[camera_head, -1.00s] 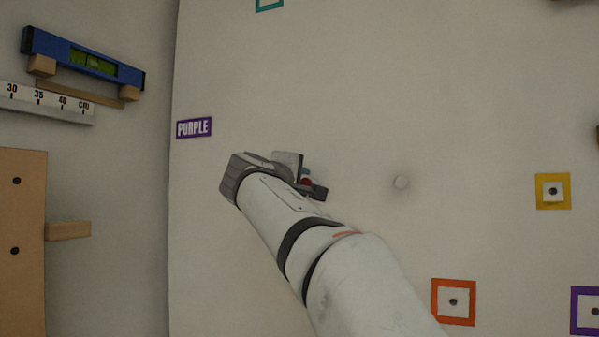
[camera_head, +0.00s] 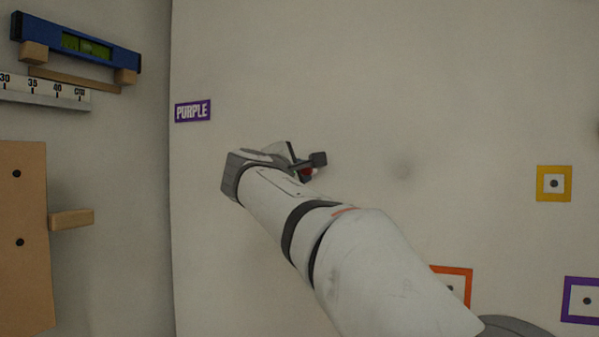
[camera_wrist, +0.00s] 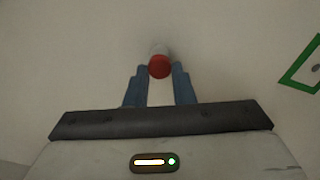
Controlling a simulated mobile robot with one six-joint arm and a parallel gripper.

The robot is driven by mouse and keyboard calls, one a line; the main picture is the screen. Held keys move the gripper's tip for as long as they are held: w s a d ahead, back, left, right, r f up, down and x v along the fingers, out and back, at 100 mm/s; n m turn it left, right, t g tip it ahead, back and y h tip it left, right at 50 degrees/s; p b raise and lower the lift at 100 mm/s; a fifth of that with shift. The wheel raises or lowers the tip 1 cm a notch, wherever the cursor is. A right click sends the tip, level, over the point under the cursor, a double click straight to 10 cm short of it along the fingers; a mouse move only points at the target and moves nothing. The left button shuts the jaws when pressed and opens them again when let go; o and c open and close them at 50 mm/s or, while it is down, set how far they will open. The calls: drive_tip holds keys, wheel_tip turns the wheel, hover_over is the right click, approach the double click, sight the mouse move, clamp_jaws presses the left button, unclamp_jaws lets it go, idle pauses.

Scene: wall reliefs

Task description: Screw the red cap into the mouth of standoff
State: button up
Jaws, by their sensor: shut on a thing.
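My gripper (camera_wrist: 160,70) is shut on the red cap (camera_wrist: 160,67), which sits between the tips of its two blue fingers. The cap's round red face shows in the wrist view. A pale, short cylinder that looks like the standoff (camera_wrist: 159,49) shows just beyond the cap, partly hidden by it; I cannot tell whether they touch. In the head view my gripper (camera_head: 308,167) is out in front of the pale wall, with a bit of red at its jaws. A faint pale round spot (camera_head: 402,171) on the wall lies to its right.
A purple label (camera_head: 193,110) is on the wall at left. Yellow (camera_head: 554,184), orange (camera_head: 452,285) and purple (camera_head: 585,300) square frames are at right. A green frame (camera_wrist: 304,66) shows in the wrist view. A blue level (camera_head: 75,43) and a wooden board (camera_head: 22,285) are on the side wall.

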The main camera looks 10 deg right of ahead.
drive_tip(key=m+b, duration=0.2)
drive_tip(key=shift+f+b, duration=0.25)
drive_tip(key=shift+b, duration=0.05)
drive_tip(key=shift+m+b, duration=0.5)
drive_tip(key=shift+m, duration=0.3)
drive_tip(key=shift+r+m+b, duration=0.2)
drive_tip(key=shift+m+b, duration=0.1)
drive_tip(key=shift+m, duration=0.2)
drive_tip(key=shift+r+m, duration=0.25)
drive_tip(key=shift+m, duration=0.05)
drive_tip(key=shift+f+m+b, duration=0.3)
drive_tip(key=shift+m+b, duration=0.7)
drive_tip(key=shift+m, duration=0.1)
drive_tip(key=m, duration=0.1)
drive_tip(key=m+b, duration=0.1)
drive_tip(key=shift+r+m, duration=0.2)
drive_tip(key=shift+m, duration=0.1)
drive_tip(key=shift+r, duration=0.2)
